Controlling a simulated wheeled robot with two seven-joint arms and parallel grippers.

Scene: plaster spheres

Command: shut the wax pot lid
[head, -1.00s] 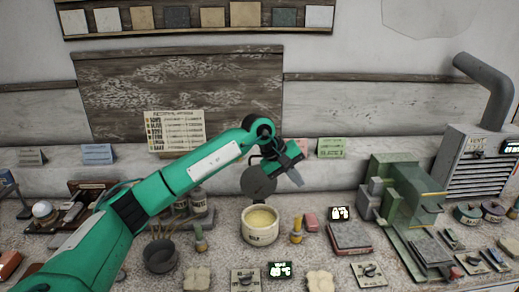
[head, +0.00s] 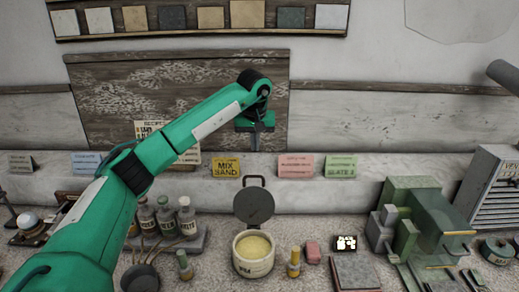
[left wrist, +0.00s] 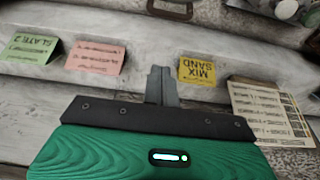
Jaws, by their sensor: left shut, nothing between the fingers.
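The wax pot (head: 254,257) is a cream round pot with pale yellow wax, standing on the bench in the head view. Its dark round lid (head: 254,207) stands open, upright at the pot's back, with a loop handle on top. My left gripper (head: 255,147) is shut and empty, above and behind the lid, in front of the wall and apart from the lid. In the left wrist view the shut fingers (left wrist: 161,86) show, and the lid's handle (left wrist: 170,9) shows at the top edge. My right gripper is not in view.
A yellow MIX SAND card (head: 226,167) and pink card (head: 296,166) stand on the ledge behind the pot. A yellow-capped bottle (head: 293,263) and pink block (head: 313,252) are right of it. Several dark bottles (head: 166,218) stand left, a green machine (head: 425,220) right.

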